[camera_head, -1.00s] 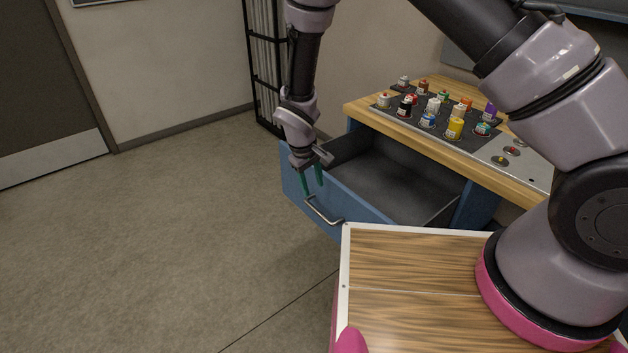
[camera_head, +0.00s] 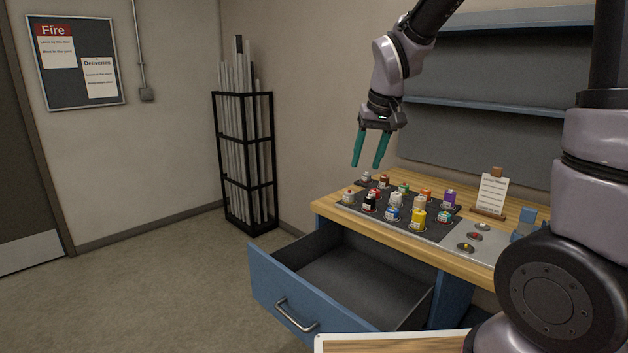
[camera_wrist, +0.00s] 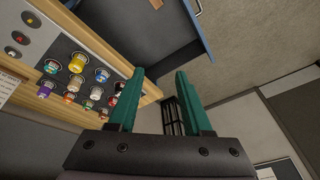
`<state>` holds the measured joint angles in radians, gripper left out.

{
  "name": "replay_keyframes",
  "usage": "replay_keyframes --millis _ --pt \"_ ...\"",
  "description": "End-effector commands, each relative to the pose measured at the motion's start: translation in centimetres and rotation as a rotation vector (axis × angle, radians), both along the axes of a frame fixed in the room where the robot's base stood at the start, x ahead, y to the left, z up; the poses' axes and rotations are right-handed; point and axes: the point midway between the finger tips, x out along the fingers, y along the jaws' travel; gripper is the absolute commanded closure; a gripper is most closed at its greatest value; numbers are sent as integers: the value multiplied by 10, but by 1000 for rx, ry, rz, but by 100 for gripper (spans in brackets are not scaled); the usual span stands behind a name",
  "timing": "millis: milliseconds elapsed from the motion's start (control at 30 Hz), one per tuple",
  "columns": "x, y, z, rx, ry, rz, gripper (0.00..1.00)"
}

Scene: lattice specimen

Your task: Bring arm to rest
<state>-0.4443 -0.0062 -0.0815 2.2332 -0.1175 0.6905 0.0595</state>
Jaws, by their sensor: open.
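My gripper (camera_head: 370,150) has two green fingers, spread apart with nothing between them. It hangs in the air above the back left of the workbench (camera_head: 330,212), clear of the small bottles below. In the wrist view the open fingers (camera_wrist: 160,98) point toward the bench edge and floor. My arm is raised, with its forearm coming down from the top of the head view. The blue drawer (camera_head: 275,292) under the bench stands open, and its visible inside is empty.
Several small coloured bottles (camera_head: 418,218) stand on a dark mat on the bench. A note on a wooden stand (camera_head: 491,194) is behind the buttons (camera_head: 475,237). Blue shelves (camera_head: 500,108) are on the wall at right. A black rack of long pieces (camera_head: 245,160) stands in the corner. Floor at left is clear.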

Motion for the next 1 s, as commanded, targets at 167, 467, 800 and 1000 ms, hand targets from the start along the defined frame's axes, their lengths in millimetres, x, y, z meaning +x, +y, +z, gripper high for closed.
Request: replay_keyframes --millis 167,467,800,1000 --pt "-40 -55 59 88 -73 -143 50" --pt "-122 -113 110 192 -195 -336 50" --pt "-159 -126 119 227 -250 -412 50" --pt "-159 -125 119 227 -250 -411 50"
